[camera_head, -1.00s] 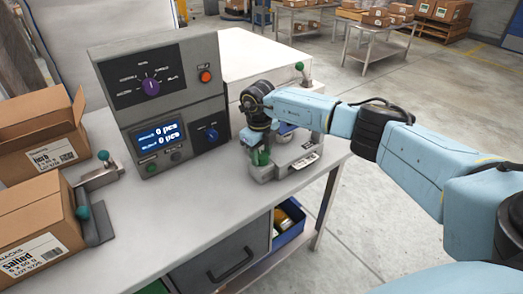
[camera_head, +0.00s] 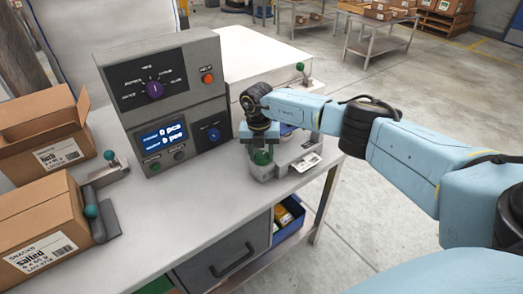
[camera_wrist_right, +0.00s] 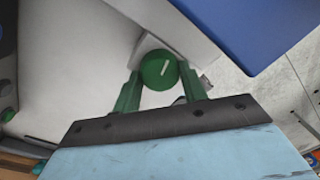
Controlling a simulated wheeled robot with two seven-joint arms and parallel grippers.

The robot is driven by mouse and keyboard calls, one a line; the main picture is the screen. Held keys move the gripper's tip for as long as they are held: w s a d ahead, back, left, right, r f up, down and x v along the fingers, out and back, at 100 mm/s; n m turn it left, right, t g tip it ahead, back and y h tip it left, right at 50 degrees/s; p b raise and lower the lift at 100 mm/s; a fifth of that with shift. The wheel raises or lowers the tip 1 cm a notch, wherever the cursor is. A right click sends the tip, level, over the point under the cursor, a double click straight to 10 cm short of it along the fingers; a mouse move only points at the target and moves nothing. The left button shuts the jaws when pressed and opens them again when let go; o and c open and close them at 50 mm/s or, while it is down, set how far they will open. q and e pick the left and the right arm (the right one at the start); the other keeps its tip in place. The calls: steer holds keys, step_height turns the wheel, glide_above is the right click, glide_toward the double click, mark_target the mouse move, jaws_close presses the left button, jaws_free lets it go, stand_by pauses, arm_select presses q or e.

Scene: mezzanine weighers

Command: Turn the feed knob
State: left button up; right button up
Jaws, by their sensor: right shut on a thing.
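A round green knob (camera_wrist_right: 158,70) with a white pointer line sits between the green fingers of my right gripper (camera_wrist_right: 159,76) in the right wrist view. The fingers are shut on its two sides. In the head view the right gripper (camera_head: 259,146) points down at the knob (camera_head: 262,157), on the low grey unit (camera_head: 285,165) right of the control box. I cannot read a label by this knob. The grey control box (camera_head: 115,120) also carries a purple knob (camera_head: 154,90) and a blue knob (camera_head: 213,134). My left gripper is not in view.
A lit screen (camera_head: 162,137) reads 0 pcs, with a red button (camera_head: 208,78) above right. Two cardboard boxes (camera_head: 35,225) stand at the left, beside a green-knobbed lever (camera_head: 110,156). The table front (camera_head: 185,215) is clear. A blue bin (camera_head: 290,222) is below.

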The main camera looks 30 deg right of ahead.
mark_target(259, 155)
steer(key=shift+r+m, duration=0.1)
steer(key=shift+m, duration=0.5)
steer(key=shift+m+p, duration=0.3)
steer(key=o, duration=1)
steer(key=r, duration=1.3)
steer(key=shift+w+a+r, duration=0.15)
steer(key=shift+w+a, duration=0.1)
